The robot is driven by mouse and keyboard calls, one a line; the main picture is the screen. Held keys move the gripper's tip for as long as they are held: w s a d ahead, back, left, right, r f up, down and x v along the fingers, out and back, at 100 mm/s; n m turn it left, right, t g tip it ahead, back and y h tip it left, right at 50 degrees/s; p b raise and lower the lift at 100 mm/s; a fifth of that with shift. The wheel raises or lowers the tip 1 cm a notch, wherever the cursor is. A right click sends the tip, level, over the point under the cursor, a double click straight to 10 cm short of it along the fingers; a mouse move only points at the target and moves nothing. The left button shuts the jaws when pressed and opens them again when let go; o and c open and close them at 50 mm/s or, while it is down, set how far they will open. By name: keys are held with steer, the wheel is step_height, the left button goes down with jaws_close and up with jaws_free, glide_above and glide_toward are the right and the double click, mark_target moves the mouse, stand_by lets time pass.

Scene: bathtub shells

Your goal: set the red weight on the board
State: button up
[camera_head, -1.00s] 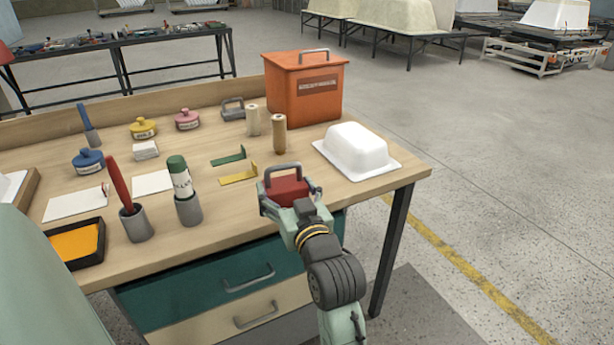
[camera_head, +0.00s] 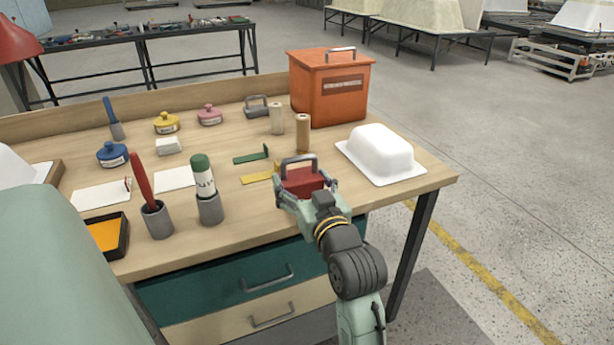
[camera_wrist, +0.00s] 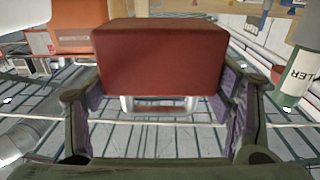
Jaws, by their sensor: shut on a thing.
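The red weight (camera_head: 303,181) is a block with a grey loop handle. My gripper (camera_head: 305,187) is shut on it, one finger on each side, at the front edge of the bench. In the wrist view the red weight (camera_wrist: 160,60) fills the upper middle between the purple pads, its handle below it. I cannot tell whether it is clear of the bench top. A wooden-edged board (camera_head: 54,178) with something white on it lies at the far left, partly hidden by my own body.
The bench holds a yellow bracket (camera_head: 257,178), green bracket (camera_head: 252,157), green-capped bottle (camera_head: 204,175), red-handled tool in a cup (camera_head: 157,218), white tub shell (camera_head: 380,152), orange box (camera_head: 329,88) and grey weight (camera_head: 257,106). White cards (camera_head: 102,194) lie front left.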

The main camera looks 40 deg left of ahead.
steer(key=w, duration=0.4)
steer(key=w+p, duration=0.1)
steer(key=w, duration=0.3)
steer(key=w+a+p, duration=0.1)
steer(key=w, duration=0.3)
steer(key=shift+w+f, duration=0.15)
steer(key=shift+w, duration=0.2)
steer(key=shift+w+f+p, duration=0.3)
steer(key=shift+f+p, duration=0.1)
steer(key=shift+f, duration=1.25)
steer(key=shift+f, duration=0.2)
steer(key=o, duration=1.5)
steer(key=shift+f, duration=0.3)
steer(key=o, duration=0.4)
steer(key=shift+o, duration=0.2)
steer(key=shift+r+p, duration=0.1)
steer(key=shift+p, duration=0.2)
